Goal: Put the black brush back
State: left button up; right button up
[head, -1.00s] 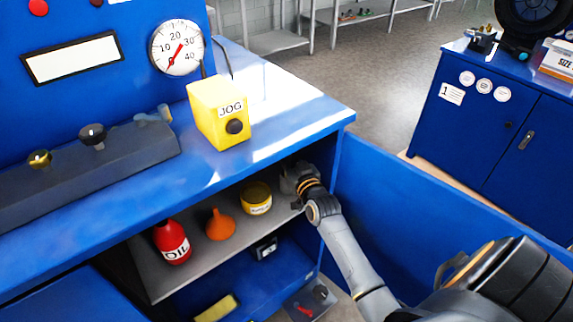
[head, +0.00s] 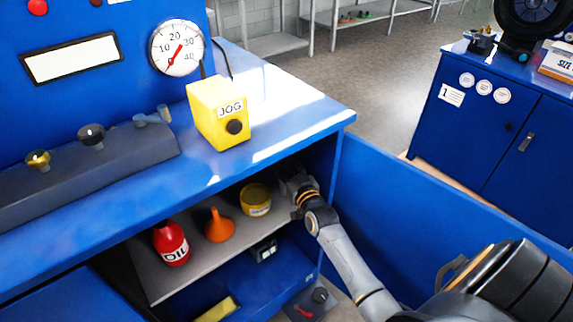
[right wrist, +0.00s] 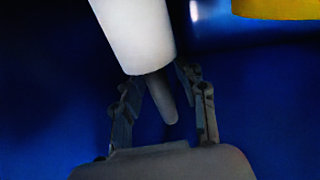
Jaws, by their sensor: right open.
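My right gripper (head: 294,182) reaches into the open cabinet, over the right end of the grey shelf (head: 187,262). In the right wrist view this gripper (right wrist: 160,78) is open. A white cylinder (right wrist: 135,30) comes in from the top, its end near the fingertips. A slim dark rod (right wrist: 161,97) shows between the fingers, just beyond the white cylinder. It may be the black brush's handle, but I cannot tell. No bristles show, and in the head view my gripper hides that spot. My left gripper is out of view.
A yellow tin (head: 256,200), an orange funnel (head: 219,227) and a red oil bottle (head: 171,244) stand on the shelf left of my gripper. The benchtop (head: 290,110) lies above, with a yellow JOG box (head: 208,118). An open blue door (head: 420,215) stands right.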

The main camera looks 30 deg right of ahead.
jog(key=shift+r, duration=0.25)
jog(key=s+a, duration=0.2)
jog(key=s, duration=1)
jog(key=shift+a+f, duration=0.1)
